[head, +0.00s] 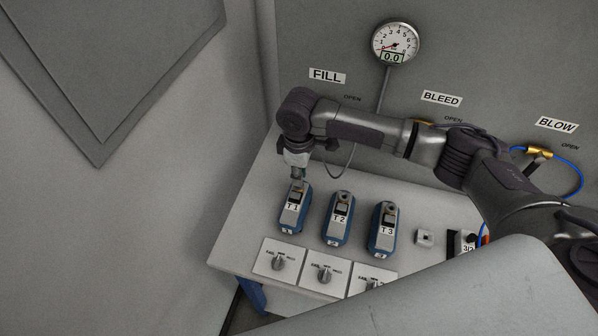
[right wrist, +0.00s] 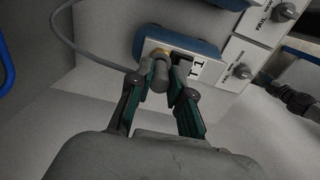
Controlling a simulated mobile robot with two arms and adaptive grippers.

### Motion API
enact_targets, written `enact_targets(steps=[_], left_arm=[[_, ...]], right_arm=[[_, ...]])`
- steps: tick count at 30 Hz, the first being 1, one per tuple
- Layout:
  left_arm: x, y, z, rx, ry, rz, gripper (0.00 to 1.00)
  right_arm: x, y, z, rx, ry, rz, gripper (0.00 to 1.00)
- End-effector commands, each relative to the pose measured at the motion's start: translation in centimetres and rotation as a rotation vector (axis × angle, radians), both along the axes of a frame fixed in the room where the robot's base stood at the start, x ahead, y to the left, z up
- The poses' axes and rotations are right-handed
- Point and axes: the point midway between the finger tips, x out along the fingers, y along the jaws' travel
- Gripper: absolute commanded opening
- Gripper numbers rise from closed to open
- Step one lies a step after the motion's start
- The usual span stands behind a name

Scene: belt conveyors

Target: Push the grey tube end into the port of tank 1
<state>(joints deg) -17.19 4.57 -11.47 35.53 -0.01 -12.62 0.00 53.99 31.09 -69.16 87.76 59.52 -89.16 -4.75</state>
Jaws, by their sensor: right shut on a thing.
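Tank 1 (head: 292,212) is the blue and grey unit marked T 1, leftmost of the row on the table. In the right wrist view its labelled face (right wrist: 197,67) lies just beyond my fingers. My right gripper (head: 298,180) points down at the tank's far end; in the wrist view its fingers (right wrist: 161,85) are shut on the grey tube end (right wrist: 159,75). The tube end meets the brass port (right wrist: 158,53); how deep it sits I cannot tell. The grey tube (right wrist: 66,37) runs off to the upper left. My left gripper is out of view.
Tank 2 (head: 339,218) and tank 3 (head: 383,228) stand to the right. Knob panels (head: 279,261) line the table's front edge. A gauge (head: 395,42) reading 0.0 is on the back wall, with FILL (head: 327,76), BLEED (head: 441,98) and BLOW (head: 556,125) labels below.

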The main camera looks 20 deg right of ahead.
Motion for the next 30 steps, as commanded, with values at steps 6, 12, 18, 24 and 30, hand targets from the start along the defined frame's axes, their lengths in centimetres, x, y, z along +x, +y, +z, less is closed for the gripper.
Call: enact_targets(steps=[6, 12, 18, 24, 30], left_arm=[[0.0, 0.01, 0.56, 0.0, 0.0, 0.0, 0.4], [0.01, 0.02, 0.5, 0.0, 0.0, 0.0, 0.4], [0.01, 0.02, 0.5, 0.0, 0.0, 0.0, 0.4], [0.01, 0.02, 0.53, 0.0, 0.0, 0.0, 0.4], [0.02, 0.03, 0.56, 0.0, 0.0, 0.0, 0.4]], right_arm=[[-0.06, 0.0, -0.32, 0.0, 0.002, -0.001, 0.0], [-0.02, 0.0, -0.4, 0.001, 0.001, 0.0, 0.0], [-0.02, 0.02, -0.43, 0.001, 0.001, 0.0, 0.0], [-0.02, 0.02, -0.57, 0.0, 0.0, 0.0, 0.0], [-0.01, 0.03, -0.73, 0.0, 0.0, 0.0, 0.0]])
